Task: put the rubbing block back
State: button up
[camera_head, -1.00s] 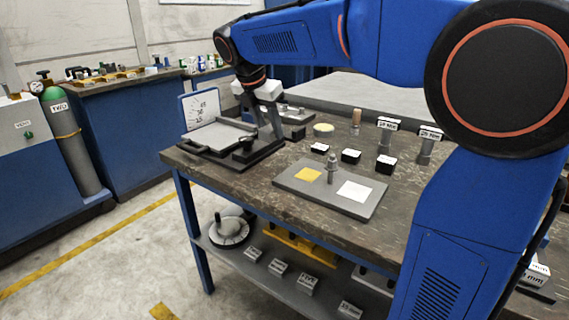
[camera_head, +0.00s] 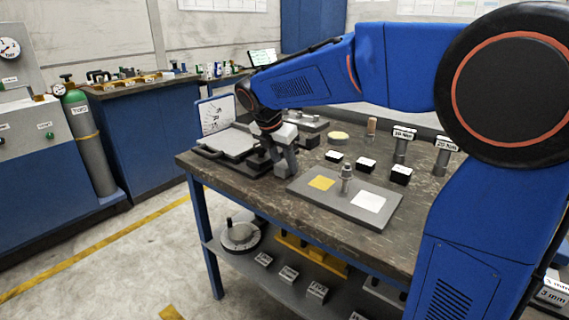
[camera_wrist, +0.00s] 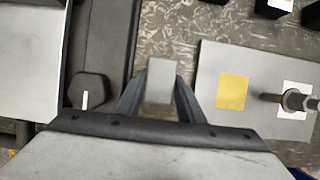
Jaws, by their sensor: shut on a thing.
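My gripper (camera_wrist: 160,100) is shut on a light grey block, which I take to be the rubbing block (camera_wrist: 160,80), in the wrist view. The block sits between the two dark fingers. In the head view my gripper (camera_head: 286,165) is low over the bench, between the black-based device and the grey plate. I cannot tell whether the block touches the bench. The grey plate (camera_head: 335,204) lies to the right, with a yellow square (camera_head: 321,183), a white square (camera_head: 368,202) and an upright metal post (camera_head: 346,180) on it.
The flat device (camera_head: 228,144) with a dial plate (camera_head: 215,115) stands to the left. Behind the plate are black blocks with white tops (camera_head: 366,164), a pale round disc (camera_head: 338,136) and labelled pieces (camera_head: 402,146). Bare bench (camera_head: 225,175) shows at the front.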

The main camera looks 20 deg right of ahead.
jog(key=shift+f, duration=0.15)
jog(key=o, duration=0.7)
jog(key=shift+o, duration=0.2)
jog(key=v, duration=1.2)
jog(key=shift+r, duration=0.25)
